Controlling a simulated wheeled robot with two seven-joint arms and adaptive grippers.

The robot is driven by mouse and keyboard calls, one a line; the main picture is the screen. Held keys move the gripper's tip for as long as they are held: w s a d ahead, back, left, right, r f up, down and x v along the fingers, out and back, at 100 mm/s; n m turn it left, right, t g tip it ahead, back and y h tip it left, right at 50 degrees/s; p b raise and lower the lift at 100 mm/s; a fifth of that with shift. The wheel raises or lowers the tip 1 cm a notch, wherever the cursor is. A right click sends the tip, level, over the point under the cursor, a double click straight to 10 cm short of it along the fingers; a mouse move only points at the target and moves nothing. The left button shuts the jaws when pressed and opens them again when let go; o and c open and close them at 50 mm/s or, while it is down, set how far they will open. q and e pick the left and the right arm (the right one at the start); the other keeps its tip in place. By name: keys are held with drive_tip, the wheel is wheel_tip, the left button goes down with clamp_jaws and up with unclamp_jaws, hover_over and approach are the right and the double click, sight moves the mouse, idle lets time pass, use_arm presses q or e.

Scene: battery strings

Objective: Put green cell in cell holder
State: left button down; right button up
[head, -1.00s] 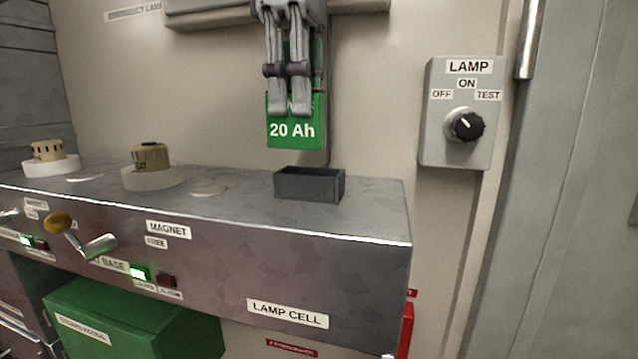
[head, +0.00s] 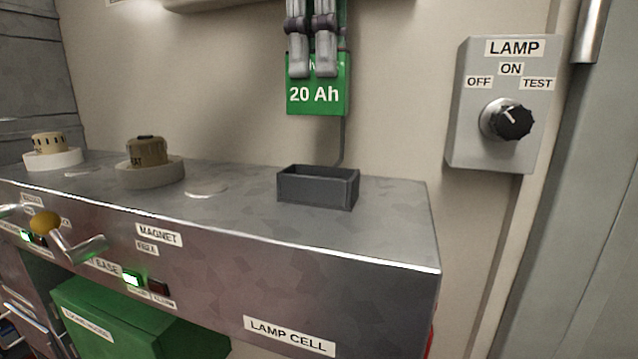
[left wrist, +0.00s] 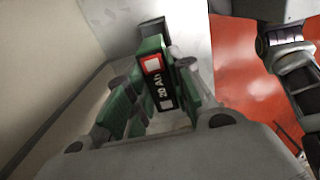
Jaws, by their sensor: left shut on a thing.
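The green cell (head: 317,97) is marked "20 Ah" and hangs upright in the head view. My left gripper (head: 313,72) is shut on its upper part, with both fingers pointing down. The left wrist view shows the cell (left wrist: 158,82) between the fingers, its dark "20 Ah" label and a red-and-white square visible. The cell holder (head: 318,190), a dark open-topped box, stands on the bench top below the cell. A clear gap shows between the cell and the holder. The holder looks empty, though its floor is partly hidden. I cannot make out my right gripper.
The bench (head: 235,230) carries a "LAMP CELL" label on its front. Two round tan-topped fittings, one of them (head: 147,158) nearer the holder, stand to the left. A lamp switch box (head: 495,110) is on the wall at right. The bench top around the holder is clear.

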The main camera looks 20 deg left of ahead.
sight(319, 113)
use_arm(q)
drive_tip(key=shift+w+f, duration=0.25)
drive_tip(key=shift+f, duration=0.25)
drive_tip(key=shift+s+f, duration=0.1)
drive_tip(key=shift+f, duration=2.6)
drive_tip(key=shift+f, duration=0.1)
drive_tip(key=shift+f, duration=1.75)
drive_tip(key=shift+f, duration=0.15)
drive_tip(key=c, duration=1.3)
unclamp_jaws()
drive_tip(key=shift+o, duration=0.2)
drive_tip(key=shift+r, duration=0.3)
